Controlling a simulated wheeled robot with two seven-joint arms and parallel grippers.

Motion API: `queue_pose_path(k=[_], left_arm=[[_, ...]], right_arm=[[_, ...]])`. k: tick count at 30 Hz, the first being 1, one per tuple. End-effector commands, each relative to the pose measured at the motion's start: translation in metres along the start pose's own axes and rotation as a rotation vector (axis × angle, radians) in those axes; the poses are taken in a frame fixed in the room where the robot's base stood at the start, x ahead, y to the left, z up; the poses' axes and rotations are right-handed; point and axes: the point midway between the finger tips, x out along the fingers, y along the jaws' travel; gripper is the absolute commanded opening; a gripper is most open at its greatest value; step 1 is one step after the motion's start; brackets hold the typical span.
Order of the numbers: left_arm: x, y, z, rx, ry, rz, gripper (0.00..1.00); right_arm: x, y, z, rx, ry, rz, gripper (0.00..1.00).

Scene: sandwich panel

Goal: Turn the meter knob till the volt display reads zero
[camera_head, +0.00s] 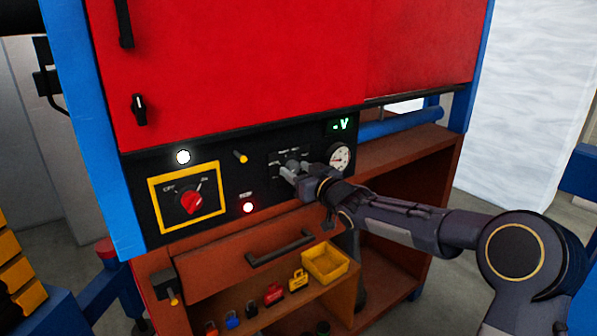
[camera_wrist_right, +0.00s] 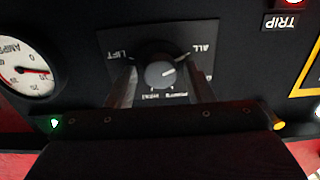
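The meter knob (camera_wrist_right: 160,72) is dark and round, with a pale pointer mark, on a labelled plate in the right wrist view, which looks upside down. My right gripper (camera_wrist_right: 161,80) has one finger on each side of it; I cannot tell whether they press on it. In the head view this gripper (camera_head: 288,172) is at the black panel and hides most of the knob. The green volt display (camera_head: 341,125) shows a V; its figure is too small to read. My left gripper is not in view.
A round white gauge (camera_head: 340,157) is right of the knob; it reads AMPS in the wrist view. A drawer handle (camera_head: 280,248) juts out below.

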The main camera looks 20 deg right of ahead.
Motion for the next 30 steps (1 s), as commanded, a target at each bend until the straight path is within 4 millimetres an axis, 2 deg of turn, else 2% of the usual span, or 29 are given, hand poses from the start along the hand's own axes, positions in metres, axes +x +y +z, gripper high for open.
queue_pose_path(k=[1,8,20,30], left_arm=[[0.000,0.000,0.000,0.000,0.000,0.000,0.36],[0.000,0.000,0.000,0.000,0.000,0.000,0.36],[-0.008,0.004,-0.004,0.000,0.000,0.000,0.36],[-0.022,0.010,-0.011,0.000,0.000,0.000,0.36]], right_arm=[[0.000,0.000,0.000,0.000,0.000,0.000,0.41],[0.000,0.000,0.000,0.000,0.000,0.000,0.11],[0.000,0.000,-0.002,0.090,-0.001,0.000,0.11],[-0.001,0.001,-0.002,0.356,0.000,0.000,0.11]])
